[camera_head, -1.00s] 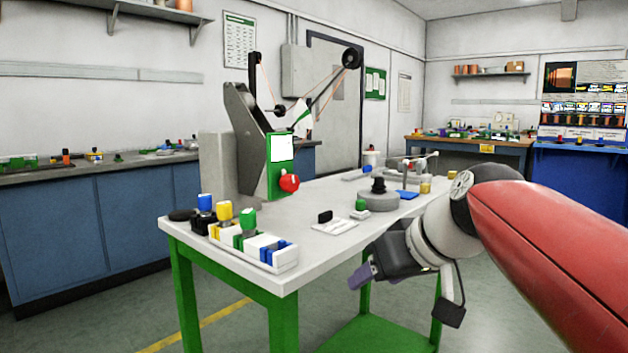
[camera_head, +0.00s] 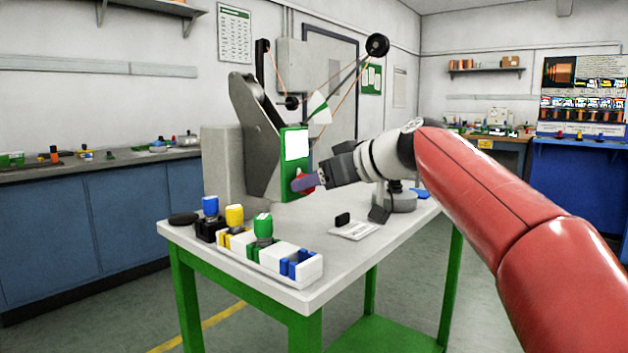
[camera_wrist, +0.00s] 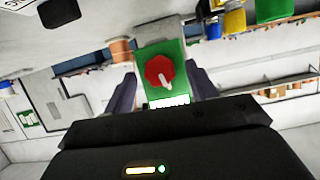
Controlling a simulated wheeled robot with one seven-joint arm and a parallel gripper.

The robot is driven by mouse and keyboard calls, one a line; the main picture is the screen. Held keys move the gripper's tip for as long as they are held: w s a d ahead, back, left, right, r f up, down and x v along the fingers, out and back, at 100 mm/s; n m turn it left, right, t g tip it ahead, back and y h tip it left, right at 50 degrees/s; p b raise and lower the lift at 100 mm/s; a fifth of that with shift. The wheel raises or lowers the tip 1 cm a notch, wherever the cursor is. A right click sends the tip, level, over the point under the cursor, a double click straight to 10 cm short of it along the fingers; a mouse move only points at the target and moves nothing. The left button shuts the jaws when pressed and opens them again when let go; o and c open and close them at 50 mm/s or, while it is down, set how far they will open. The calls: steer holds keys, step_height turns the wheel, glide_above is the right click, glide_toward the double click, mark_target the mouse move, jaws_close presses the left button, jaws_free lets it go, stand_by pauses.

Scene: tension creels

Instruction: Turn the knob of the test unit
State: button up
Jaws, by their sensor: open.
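The test unit (camera_head: 263,150) stands at the back of the table, with a green front, a white label and a thin arm with pulleys above. Its red knob (camera_head: 309,178) is low on the green front, partly hidden by my gripper in the head view. In the wrist view the red knob (camera_wrist: 159,70) with a white pointer shows on the green panel (camera_wrist: 177,50). My gripper (camera_head: 303,183) is at the knob in the head view. In the wrist view its two fingers (camera_wrist: 160,92) are apart, one on each side of the knob. Contact with the knob cannot be told.
A white tray (camera_head: 310,271) with yellow, green and blue parts stands at the table's front left. A round grey base (camera_head: 399,203) stands behind my wrist. The table's front right is clear.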

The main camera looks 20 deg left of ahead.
steer(key=shift+w+a+f, duration=0.15)
steer(key=shift+a+f, duration=0.05)
steer(key=shift+a, duration=0.25)
steer(key=shift+c, duration=0.4)
steer(key=c, duration=0.9)
steer(key=m+g+y+p, duration=0.1)
steer(key=m, duration=0.1)
steer(key=m+g+y+p, duration=0.1)
steer(key=m, duration=0.2)
steer(key=m+g+y+p, duration=0.1)
steer(key=m+g, duration=0.1)
steer(key=shift+w+d+f+m, duration=0.1)
steer(key=shift+w+d+m, duration=0.05)
steer(key=shift+w+m, duration=0.15)
